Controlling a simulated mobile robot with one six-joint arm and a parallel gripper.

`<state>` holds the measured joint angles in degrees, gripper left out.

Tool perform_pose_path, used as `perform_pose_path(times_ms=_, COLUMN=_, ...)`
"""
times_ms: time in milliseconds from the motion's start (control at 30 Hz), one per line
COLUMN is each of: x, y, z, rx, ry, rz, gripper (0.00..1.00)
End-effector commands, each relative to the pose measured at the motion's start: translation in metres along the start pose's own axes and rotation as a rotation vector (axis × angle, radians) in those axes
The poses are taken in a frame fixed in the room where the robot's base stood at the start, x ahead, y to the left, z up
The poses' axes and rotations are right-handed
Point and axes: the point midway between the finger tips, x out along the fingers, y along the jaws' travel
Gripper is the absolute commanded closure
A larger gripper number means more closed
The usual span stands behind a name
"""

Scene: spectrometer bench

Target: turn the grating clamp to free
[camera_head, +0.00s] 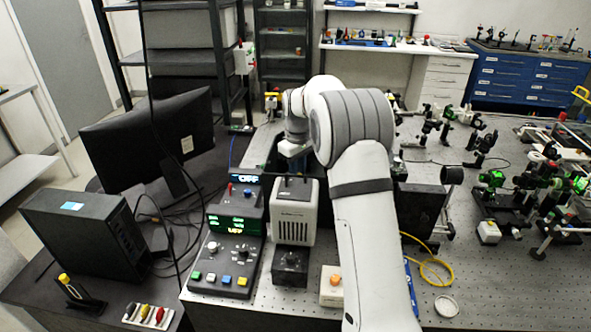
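My white arm reaches from the bottom of the view up and over the bench. Its wrist end (295,130) hangs above the area behind a grey-white box-shaped instrument (296,212). The fingers of my gripper cannot be made out there, so I cannot tell whether they are open or shut. I cannot pick out the grating clamp. It may be hidden behind my arm or be too small to tell.
A control console (225,265) with lit displays and coloured buttons stands left of the instrument. A small box with an orange button (334,281) is in front. A monitor (150,135) and computer (88,233) stand left. Optics mounts (495,180) crowd the right bench.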

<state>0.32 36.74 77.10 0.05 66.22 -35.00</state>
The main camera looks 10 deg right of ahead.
Motion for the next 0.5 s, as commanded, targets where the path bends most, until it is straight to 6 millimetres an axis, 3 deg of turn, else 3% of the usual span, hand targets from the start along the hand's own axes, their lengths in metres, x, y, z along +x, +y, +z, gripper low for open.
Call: perform_pose_path(times_ms=500, x=-0.0015, y=0.0022, z=0.0006, rx=-0.486, ry=0.002, rz=0.005, gripper=1.00)
